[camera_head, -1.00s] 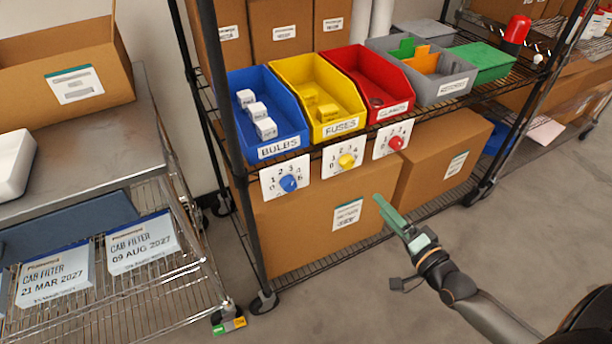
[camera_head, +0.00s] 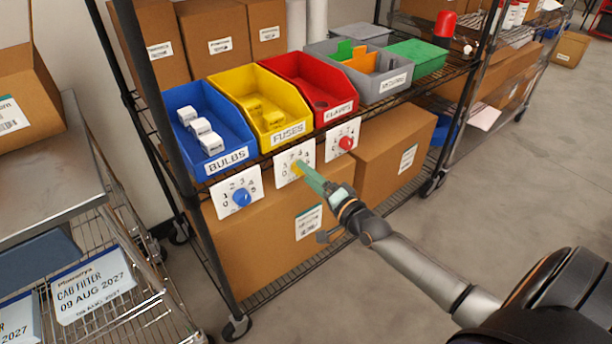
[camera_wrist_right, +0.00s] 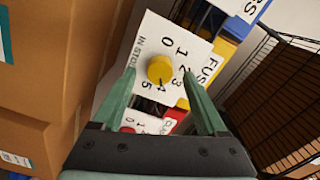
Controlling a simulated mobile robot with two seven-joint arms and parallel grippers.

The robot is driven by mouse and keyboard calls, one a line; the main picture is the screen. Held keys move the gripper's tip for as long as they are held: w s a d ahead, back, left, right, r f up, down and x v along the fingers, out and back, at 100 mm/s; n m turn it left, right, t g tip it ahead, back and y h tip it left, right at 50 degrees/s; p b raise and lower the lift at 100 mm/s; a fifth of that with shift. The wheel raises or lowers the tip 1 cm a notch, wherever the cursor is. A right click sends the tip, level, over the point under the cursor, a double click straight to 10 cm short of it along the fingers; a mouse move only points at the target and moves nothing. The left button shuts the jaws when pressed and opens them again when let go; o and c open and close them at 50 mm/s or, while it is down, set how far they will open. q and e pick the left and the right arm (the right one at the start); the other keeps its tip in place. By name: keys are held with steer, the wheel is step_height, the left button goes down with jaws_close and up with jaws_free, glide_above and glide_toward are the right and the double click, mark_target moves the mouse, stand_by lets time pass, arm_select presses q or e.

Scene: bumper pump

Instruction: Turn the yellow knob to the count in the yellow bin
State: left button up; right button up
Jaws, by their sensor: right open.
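The yellow knob (camera_wrist_right: 159,69) sits on a white dial card (camera_wrist_right: 150,43) with digits 0 to 5; I cannot tell surely which digit it points to. My right gripper (camera_wrist_right: 159,75) is open, its green fingers to either side of the knob in the right wrist view, with no clear contact. In the head view the gripper (camera_head: 303,167) partly covers the knob (camera_head: 296,170). The yellow bin (camera_head: 240,83), labelled FUSES, stands above the card and holds a few yellow blocks (camera_head: 268,117) whose exact number is hard to tell. My left gripper is out of view.
A blue knob (camera_head: 241,197) and a red knob (camera_head: 346,143) sit on cards to either side. Blue (camera_head: 180,98), red (camera_head: 296,70) and grey (camera_head: 380,83) bins share the shelf. A large cardboard box (camera_head: 250,245) stands below.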

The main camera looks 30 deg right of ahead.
steer(key=shift+w, duration=0.7)
steer(key=shift+c, duration=0.2)
jaws_close()
